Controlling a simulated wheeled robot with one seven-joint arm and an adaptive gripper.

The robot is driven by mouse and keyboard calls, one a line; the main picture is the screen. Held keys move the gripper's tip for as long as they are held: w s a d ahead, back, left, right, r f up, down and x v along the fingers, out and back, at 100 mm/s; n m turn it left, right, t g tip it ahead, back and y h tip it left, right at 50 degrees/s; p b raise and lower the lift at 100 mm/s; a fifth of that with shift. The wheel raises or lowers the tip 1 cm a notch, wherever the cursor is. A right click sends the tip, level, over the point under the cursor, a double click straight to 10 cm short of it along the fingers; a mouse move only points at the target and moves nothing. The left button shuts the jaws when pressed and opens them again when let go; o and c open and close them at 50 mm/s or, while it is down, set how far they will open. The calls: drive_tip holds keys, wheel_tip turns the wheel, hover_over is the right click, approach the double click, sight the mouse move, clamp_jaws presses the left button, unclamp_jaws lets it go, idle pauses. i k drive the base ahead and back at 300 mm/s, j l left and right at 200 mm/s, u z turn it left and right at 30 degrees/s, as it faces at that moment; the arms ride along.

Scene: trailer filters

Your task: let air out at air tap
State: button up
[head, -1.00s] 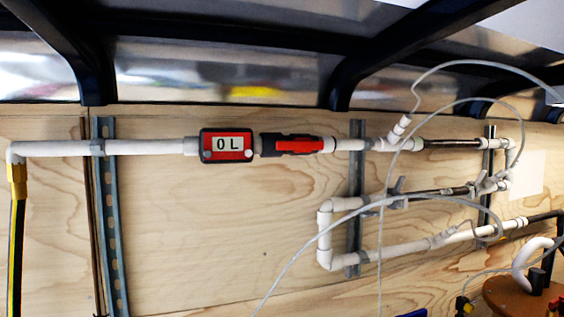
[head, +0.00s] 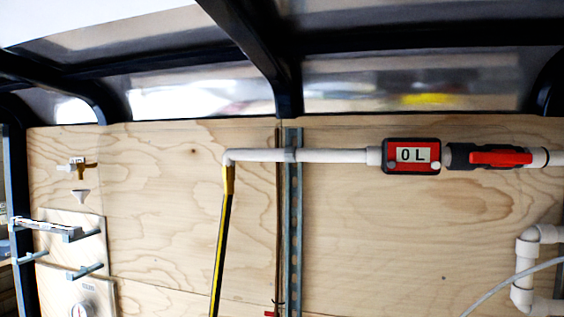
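A small white and brass-coloured tap (head: 77,166) sticks out from the plywood wall at the far left, with a small white funnel (head: 80,195) just below it. A valve with a red handle (head: 500,158) sits in the white pipe at the right; its handle lies along the pipe. I cannot read a label that tells which of these is the air tap. Left of the valve, a red and black meter (head: 412,156) reads 0 L. My gripper is not in view.
A yellow and black hose (head: 223,240) hangs from the left end of the white pipe (head: 335,156). Blue-grey brackets (head: 85,270) and a round gauge (head: 84,308) are at lower left. Dark frame beams (head: 250,45) cross above. The wall between hose and brackets is mostly bare.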

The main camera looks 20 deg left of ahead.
sight(69, 167)
drive_tip(key=j+u, duration=0.1)
drive_tip(key=u, duration=0.3)
drive_tip(key=j+u, duration=0.1)
drive_tip(key=u, duration=0.3)
drive_tip(key=i+j+u, duration=0.25)
drive_tip(key=j, duration=0.2)
drive_tip(key=i+j+u, duration=0.2)
drive_tip(key=j, duration=0.2)
drive_tip(key=i+j+u, duration=0.25)
drive_tip(key=i+j, duration=0.25)
drive_tip(key=j, duration=0.2)
